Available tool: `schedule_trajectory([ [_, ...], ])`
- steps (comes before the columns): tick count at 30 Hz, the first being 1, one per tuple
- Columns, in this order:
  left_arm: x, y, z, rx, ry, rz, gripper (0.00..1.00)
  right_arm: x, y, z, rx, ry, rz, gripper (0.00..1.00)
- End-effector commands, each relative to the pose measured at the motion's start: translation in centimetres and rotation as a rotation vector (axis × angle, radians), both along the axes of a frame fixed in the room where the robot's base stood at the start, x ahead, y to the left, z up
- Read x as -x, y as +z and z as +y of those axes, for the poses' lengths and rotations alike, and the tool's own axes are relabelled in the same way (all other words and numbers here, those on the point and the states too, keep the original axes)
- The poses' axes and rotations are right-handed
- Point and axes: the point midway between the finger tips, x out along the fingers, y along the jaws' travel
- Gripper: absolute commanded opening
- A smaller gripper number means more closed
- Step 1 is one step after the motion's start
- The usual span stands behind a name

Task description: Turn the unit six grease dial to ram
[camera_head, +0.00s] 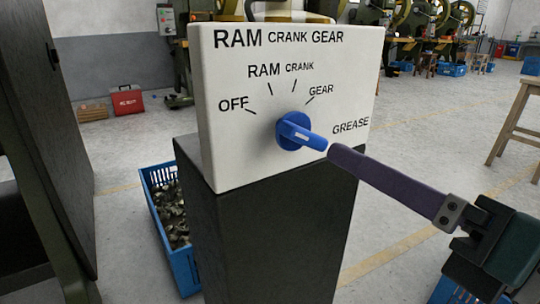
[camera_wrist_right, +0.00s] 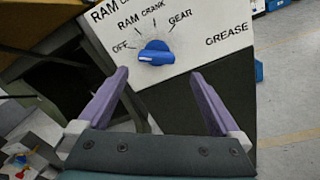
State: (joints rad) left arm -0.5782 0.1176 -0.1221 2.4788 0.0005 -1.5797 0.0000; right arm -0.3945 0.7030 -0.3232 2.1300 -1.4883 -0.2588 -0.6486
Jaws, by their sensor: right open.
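The blue grease dial (camera_head: 300,133) sits on the front of a white panel (camera_head: 230,155) marked OFF, RAM, CRANK, GEAR and GREASE, with RAM CRANK GEAR along the top. Its raised grip slants down to the right in the head view. I cannot tell for sure which mark it points at. In the right wrist view the dial (camera_wrist_right: 155,54) shows ahead, between and beyond the fingertips. My right gripper (camera_head: 338,153) is open, with purple fingers, just right of the dial; it also shows in the right wrist view (camera_wrist_right: 160,75). Nothing is between its fingers. My left gripper is out of view.
The panel stands on a dark pedestal (camera_head: 265,240). A blue crate (camera_head: 183,268) of metal parts is on the floor to its left. A red case (camera_head: 127,100) and a wooden stool (camera_head: 515,118) stand farther off. Floor right of the pedestal is mostly open.

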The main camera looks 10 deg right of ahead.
Motion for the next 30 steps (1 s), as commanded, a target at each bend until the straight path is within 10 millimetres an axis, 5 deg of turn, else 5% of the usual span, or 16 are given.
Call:
schedule_trajectory([
  [5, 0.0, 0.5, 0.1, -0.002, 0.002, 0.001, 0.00, -1.0, 0.0, 0.4, 0.011, 0.006, -0.004, 1.00],
  [21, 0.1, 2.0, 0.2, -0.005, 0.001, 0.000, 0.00, -8.6, -0.1, 3.2, 0.007, 0.004, -0.001, 1.00],
  [30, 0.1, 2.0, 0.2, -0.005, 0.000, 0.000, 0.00, -9.3, -0.2, 3.5, 0.008, 0.005, -0.001, 1.00],
])
